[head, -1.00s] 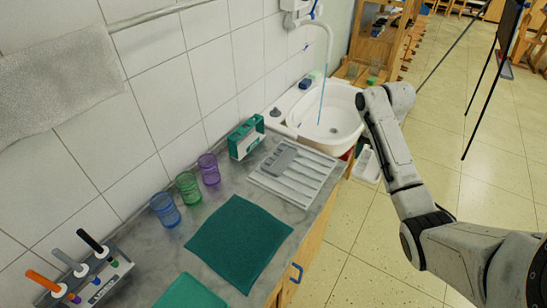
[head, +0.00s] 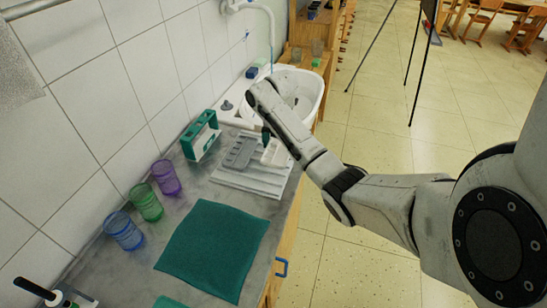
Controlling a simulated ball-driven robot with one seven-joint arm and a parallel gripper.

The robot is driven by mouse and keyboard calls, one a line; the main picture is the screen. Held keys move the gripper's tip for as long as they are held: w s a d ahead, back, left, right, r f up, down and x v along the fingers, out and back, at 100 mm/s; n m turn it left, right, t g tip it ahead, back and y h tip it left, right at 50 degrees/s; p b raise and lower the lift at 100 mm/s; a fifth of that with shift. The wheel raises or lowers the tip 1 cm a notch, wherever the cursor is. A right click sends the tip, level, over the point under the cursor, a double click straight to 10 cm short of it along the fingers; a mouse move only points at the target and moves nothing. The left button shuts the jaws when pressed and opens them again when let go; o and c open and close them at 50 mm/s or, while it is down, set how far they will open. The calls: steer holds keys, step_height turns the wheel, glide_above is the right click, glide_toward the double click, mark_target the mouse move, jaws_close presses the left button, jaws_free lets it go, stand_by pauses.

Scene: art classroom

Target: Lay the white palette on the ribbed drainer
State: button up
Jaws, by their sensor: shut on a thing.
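The white palette (head: 275,153) is at the right part of the ribbed drainer (head: 250,184) in the head view, tilted, with its wells showing. My gripper (head: 267,138) is at its upper left edge, shut on it; the arm hides much of the fingers. I cannot tell whether the palette touches the drainer or hangs just above it. The drainer is a pale ribbed tray on the grey counter. A grey palette (head: 240,153) lies on its left part, close beside the white one.
A white sink (head: 311,88) is behind the drainer. A green-framed box (head: 201,136) stands at the wall. Purple (head: 166,178), green (head: 146,203) and blue (head: 124,231) cups line the counter's left side. A dark green cloth (head: 212,250) lies in front. The drainer's front ribs are bare.

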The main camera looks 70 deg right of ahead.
mark_target(274, 149)
steer(key=shift+w+a+f, duration=0.25)
steer(key=shift+w+f, duration=0.5)
steer(key=shift+f, duration=0.15)
steer(key=shift+w+f, duration=0.1)
steer(key=shift+f, duration=1.6)
steer(key=shift+f, duration=0.15)
steer(key=o, duration=0.8)
step_height(274, 149, up, 12)
steer(key=shift+r+p, duration=0.15)
steer(key=shift+p, duration=0.4)
